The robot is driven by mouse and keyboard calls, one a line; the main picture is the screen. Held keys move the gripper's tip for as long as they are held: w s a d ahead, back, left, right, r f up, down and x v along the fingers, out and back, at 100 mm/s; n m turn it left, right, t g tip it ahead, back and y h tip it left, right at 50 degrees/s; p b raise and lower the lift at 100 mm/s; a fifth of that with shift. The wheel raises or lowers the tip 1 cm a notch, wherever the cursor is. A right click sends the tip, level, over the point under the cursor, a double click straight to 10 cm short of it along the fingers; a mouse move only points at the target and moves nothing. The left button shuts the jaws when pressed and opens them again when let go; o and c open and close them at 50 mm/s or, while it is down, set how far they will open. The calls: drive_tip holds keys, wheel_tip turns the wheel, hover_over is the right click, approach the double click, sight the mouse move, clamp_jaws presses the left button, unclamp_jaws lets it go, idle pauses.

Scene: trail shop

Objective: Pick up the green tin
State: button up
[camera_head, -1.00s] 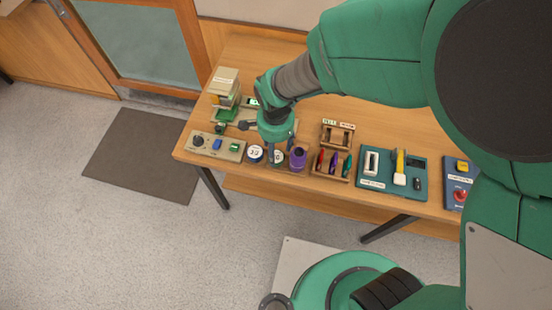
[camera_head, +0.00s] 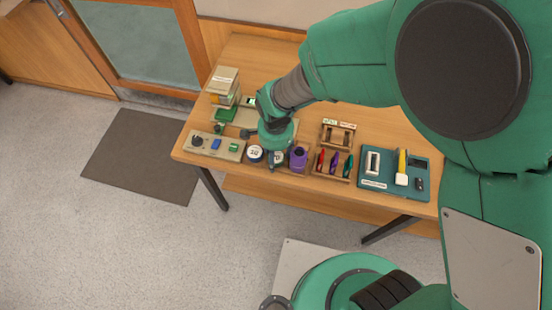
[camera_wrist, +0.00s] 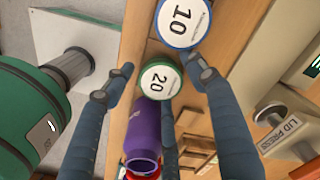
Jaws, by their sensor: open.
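The green tin (camera_wrist: 160,80) has a white lid marked 20 and a green rim in the wrist view. It stands upright between the blue-rimmed tin marked 10 (camera_wrist: 184,22) and a purple bottle (camera_wrist: 143,145). My gripper (camera_wrist: 160,73) is open, with its dark blue fingers spread to either side of the green tin; I cannot tell how far above the lid they are. In the head view my gripper is over the table's front edge, and the green tin's lid (camera_head: 278,158) is partly hidden by it.
The purple bottle (camera_head: 298,157) and blue-rimmed tin (camera_head: 255,154) crowd the green tin. A wooden rack of coloured tools (camera_head: 334,163) and a teal tray (camera_head: 394,180) stand to the right. A control panel (camera_head: 216,147) lies left.

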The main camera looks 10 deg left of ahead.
sight(276, 157)
drive_tip(key=shift+c, duration=0.5)
drive_tip(key=c, duration=0.8)
drive_tip(key=shift+r+p, duration=1.05)
drive_tip(key=shift+r, duration=3.95)
